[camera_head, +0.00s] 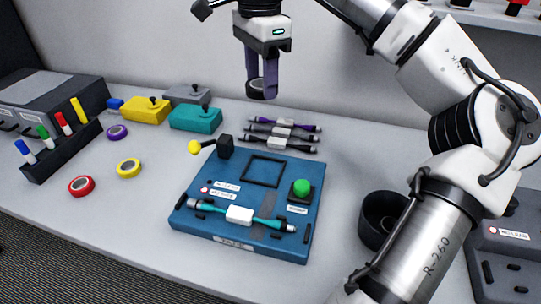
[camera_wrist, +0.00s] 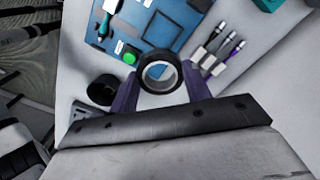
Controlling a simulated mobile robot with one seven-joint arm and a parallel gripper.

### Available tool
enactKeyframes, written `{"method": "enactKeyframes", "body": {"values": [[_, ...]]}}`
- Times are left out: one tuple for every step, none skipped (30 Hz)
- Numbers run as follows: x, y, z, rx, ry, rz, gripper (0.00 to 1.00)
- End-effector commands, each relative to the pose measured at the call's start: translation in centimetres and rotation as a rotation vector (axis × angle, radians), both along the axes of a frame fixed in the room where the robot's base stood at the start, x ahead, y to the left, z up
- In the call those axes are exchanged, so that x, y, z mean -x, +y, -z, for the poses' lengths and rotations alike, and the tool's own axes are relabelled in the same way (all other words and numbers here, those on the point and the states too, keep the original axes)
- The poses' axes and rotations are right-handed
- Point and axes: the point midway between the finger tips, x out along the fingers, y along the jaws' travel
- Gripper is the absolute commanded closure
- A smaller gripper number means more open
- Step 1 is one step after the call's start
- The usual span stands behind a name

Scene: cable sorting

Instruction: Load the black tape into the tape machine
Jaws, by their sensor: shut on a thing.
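My gripper (camera_head: 260,92) is shut on the black tape (camera_head: 257,95), a dark ring with a pale inner core. It holds the roll high above the table, behind the blue board. In the wrist view the roll (camera_wrist: 148,64) sits between the two purple fingertips, its hole facing the camera. The blue board (camera_head: 185,203) carries a black square frame (camera_head: 263,171), a green button (camera_head: 302,187) and a teal cable with a white middle block (camera_head: 240,215). A black block with a yellow-knobbed lever (camera_head: 225,146) stands at its back left. I cannot tell which part is the tape machine.
Red (camera_head: 81,186), yellow (camera_head: 129,168) and purple (camera_head: 117,132) tape rolls lie at left. Yellow (camera_head: 144,112), teal (camera_head: 195,119) and grey boxes stand behind.

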Motion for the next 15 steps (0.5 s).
{"method": "enactKeyframes", "body": {"values": [[0.0,0.0,0.0,0.0,0.0,0.0,0.74],[0.0,0.0,0.1,0.0,0.0,0.0,0.74],[0.0,0.0,0.4,0.0,0.001,0.0,0.74],[0.0,0.0,0.7,0.0,0.001,-0.001,0.74],[0.0,0.0,1.2,0.001,0.002,-0.001,0.74],[0.0,0.0,2.0,0.0,0.002,-0.001,0.74],[0.0,-0.1,2.7,0.0,0.003,-0.001,0.74],[0.1,-0.1,3.4,0.0,0.003,-0.001,0.74],[0.1,-0.1,4.5,0.0,0.003,0.0,0.74],[0.1,-0.1,5.4,0.0,0.004,-0.001,0.74],[0.1,0.0,6.1,0.0,0.004,-0.002,0.74],[0.1,0.0,7.2,0.0,0.004,-0.002,0.74],[0.1,0.0,8.0,-0.001,0.004,-0.002,0.74],[0.1,0.0,8.8,0.0,0.004,-0.002,0.74],[0.1,0.0,9.9,-0.001,0.004,-0.001,0.74]]}}
